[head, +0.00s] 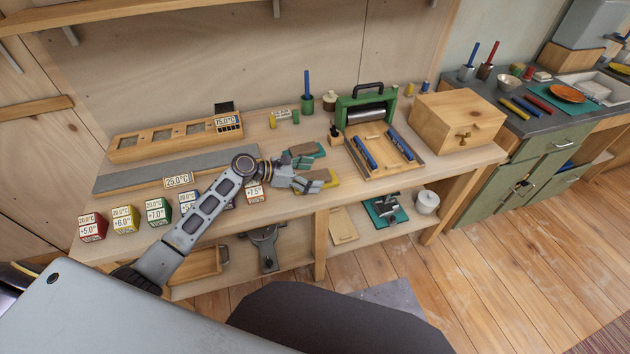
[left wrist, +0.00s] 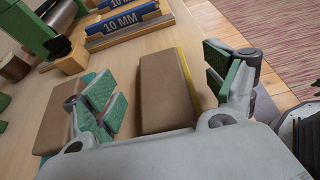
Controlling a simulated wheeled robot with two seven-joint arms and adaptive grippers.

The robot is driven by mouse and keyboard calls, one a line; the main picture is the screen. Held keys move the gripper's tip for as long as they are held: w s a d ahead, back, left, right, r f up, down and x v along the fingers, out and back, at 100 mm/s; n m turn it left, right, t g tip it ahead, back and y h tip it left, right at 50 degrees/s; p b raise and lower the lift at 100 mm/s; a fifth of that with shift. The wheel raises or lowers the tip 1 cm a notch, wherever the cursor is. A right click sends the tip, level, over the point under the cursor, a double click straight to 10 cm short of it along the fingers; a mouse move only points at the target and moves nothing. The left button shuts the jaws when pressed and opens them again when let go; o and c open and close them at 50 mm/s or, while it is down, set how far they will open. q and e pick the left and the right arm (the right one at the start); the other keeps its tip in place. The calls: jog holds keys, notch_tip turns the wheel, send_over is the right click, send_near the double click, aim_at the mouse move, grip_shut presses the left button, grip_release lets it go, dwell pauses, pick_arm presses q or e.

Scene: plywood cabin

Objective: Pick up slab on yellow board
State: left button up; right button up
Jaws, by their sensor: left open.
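The brown slab (left wrist: 163,88) lies on the yellow board (left wrist: 187,76), whose edge shows along the slab's right side in the left wrist view. In the head view the slab (head: 319,175) and the yellow board (head: 331,183) are at the workbench's front edge, partly hidden by my gripper. My left gripper (left wrist: 165,82) is open, with one green-padded finger on each side of the slab and gaps visible between. It also shows in the head view (head: 301,172). My right gripper is not in view.
Another brown slab (left wrist: 58,117) on a green board (head: 320,151) lies close behind my left gripper. A wooden tray with blue bars (head: 365,152) stands to the right. Several coloured temperature blocks (head: 125,219) line the bench front on the left.

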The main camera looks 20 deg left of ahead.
aim_at(320, 177)
pick_arm(q)
jog(key=shift+x, duration=1.45)
jog(key=shift+s, duration=0.1)
jog(key=shift+a, duration=0.1)
jog(key=c, duration=1.2)
jog(key=shift+r, duration=0.1)
jog(key=shift+r+p, duration=0.65)
jog(key=shift+r, duration=4.3)
